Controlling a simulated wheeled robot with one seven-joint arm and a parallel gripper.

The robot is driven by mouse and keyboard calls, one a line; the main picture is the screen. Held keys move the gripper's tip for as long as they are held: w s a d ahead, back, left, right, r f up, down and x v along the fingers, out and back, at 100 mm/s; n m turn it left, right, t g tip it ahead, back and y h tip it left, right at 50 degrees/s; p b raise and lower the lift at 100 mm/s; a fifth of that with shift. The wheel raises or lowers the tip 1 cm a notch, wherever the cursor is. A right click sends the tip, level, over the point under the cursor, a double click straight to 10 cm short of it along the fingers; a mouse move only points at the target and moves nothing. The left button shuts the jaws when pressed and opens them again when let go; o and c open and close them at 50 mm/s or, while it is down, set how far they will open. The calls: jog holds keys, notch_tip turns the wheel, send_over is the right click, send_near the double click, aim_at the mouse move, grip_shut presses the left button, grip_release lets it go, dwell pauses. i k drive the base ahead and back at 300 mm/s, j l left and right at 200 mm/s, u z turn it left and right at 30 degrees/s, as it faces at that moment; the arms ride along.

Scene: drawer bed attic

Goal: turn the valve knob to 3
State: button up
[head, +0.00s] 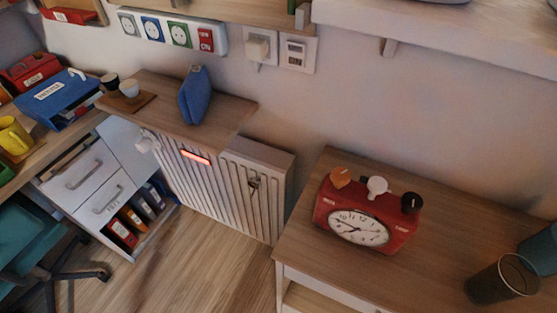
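A white valve knob (147,142) sticks out at the upper left corner of the ribbed white radiator (222,190). Its numbers and marker are too small to read, so its setting cannot be told. It sits below the front edge of a wooden shelf (222,113). A glowing red strip (194,157) shows on the radiator front near the top. My gripper is not in this view, and nothing is seen touching the knob.
A red clock (367,216) with three knobs stands on a wooden cabinet (310,233) at right. A blue cloth-like object (194,95) stands on the shelf. An open drawer (127,225) holding binders lies left of the radiator. Floor (200,270) in front is clear.

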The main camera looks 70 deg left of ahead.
aim_at(145, 144)
jog(key=u, duration=2.1)
